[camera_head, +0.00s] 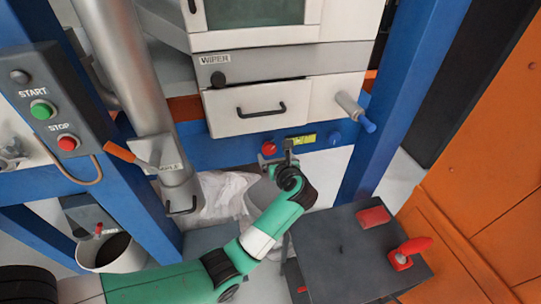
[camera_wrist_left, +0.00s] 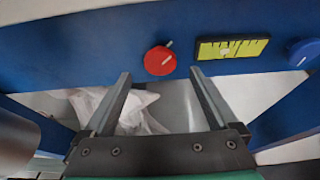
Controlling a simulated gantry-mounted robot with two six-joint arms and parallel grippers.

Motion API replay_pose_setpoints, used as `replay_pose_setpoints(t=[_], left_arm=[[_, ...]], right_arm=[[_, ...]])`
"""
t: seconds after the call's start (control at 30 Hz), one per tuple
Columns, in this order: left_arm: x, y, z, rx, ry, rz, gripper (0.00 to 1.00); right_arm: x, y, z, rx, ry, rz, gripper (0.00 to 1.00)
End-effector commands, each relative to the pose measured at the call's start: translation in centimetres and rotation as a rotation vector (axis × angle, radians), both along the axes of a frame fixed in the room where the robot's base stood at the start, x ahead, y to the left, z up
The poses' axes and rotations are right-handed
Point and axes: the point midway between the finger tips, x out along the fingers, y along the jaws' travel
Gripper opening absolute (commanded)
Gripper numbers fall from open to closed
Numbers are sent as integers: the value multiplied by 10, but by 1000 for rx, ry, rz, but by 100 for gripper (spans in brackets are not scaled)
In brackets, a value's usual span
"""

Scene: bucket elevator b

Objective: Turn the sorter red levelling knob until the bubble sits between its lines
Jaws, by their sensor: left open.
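The red levelling knob (camera_head: 266,147) is on the blue beam under the white drawer. It also shows in the left wrist view (camera_wrist_left: 159,61), with a pale line slanting up to the right. To its right is the yellow-green bubble level (camera_head: 301,140), clearer in the left wrist view (camera_wrist_left: 233,48). A pale spot, seemingly the bubble, lies a little left of its middle; its place against the lines is too small to tell. My left gripper (camera_wrist_left: 160,78) is open and empty, its fingers pointing towards the knob, one to each side and just below it. My right gripper is out of view.
A blue knob (camera_head: 335,139) sits right of the level. The drawer (camera_head: 246,108) with a black handle is above. A grey pipe with an orange lever (camera_head: 119,151) stands left. A dark box with red parts (camera_head: 345,250) is at lower right.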

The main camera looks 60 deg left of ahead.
Motion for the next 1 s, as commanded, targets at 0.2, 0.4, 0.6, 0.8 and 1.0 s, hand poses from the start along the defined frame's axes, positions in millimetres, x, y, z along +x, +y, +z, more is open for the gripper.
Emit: replay_pose_setpoints(t=[0.2,0.4,0.6,0.8,1.0], left_arm=[[9,38,-20,1,0,1,93],[12,50,-22,1,-1,-2,93],[12,50,-21,0,-1,-2,93],[12,49,-21,0,0,-1,57],[12,49,-21,0,0,-1,21]], right_arm=[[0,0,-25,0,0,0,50],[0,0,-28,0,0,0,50],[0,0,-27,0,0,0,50],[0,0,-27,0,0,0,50],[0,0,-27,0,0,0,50]])
